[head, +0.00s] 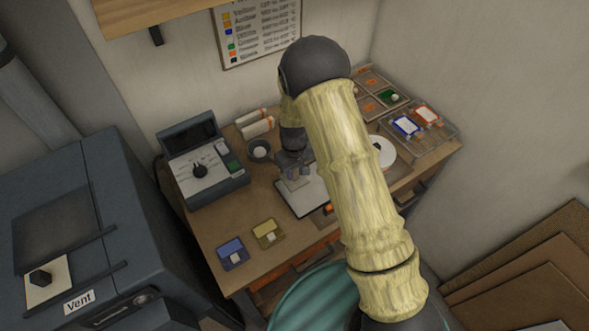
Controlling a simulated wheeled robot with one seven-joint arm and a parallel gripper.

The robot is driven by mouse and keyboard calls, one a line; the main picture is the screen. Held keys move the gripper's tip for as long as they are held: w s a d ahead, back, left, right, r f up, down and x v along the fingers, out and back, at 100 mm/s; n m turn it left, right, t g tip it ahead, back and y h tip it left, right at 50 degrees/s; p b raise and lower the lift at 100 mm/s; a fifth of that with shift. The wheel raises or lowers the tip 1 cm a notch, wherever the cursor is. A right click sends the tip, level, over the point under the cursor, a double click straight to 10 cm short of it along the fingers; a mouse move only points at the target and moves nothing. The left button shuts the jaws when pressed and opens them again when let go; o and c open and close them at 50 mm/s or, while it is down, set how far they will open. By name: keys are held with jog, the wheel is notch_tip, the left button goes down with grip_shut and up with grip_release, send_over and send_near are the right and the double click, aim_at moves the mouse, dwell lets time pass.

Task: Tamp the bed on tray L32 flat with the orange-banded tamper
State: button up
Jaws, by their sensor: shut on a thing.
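My gripper (293,172) points down over a dark-rimmed tray with a white surface (311,198), near the middle of the bench. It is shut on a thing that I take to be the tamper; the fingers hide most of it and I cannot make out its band. Whether it touches the white bed is not clear. My arm covers the tray's right part, and no tray label is readable. A small orange piece (328,209) shows by the tray's front right corner.
A grey control box (203,165) stands left on the bench, with white rolls (258,128) and a dark ring-shaped dish (259,150) beside it. Blue (232,253) and yellow (269,233) holders sit at the front. A white disc (382,152) and a clear tray (449,137) are at right.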

aim_at(294, 179)
notch_tip(294, 179, down, 4)
jog(key=shift+f+b, duration=0.15)
jog(key=shift+b, duration=1)
jog(key=s+d, duration=0.3)
jog(key=s, duration=0.1)
jog(key=shift+r, duration=0.3)
jog(key=w+d, duration=0.2)
jog(key=d, duration=0.1)
jog(key=w+d, duration=0.2)
jog(key=d, duration=0.2)
jog(key=w+d+b, duration=0.1)
jog(key=w+d, duration=0.1)
jog(key=d, duration=0.1)
jog(key=shift+w+d, duration=0.15)
jog(key=shift+w, duration=0.15)
jog(key=shift+f, duration=0.1)
jog(key=shift+f+b, duration=0.25)
jog(key=shift+b, duration=0.15)
jog(key=shift+f+b, duration=0.3)
jog(key=shift+r, duration=0.1)
jog(key=shift+r+p, duration=0.75)
jog(key=shift+r, duration=0.25)
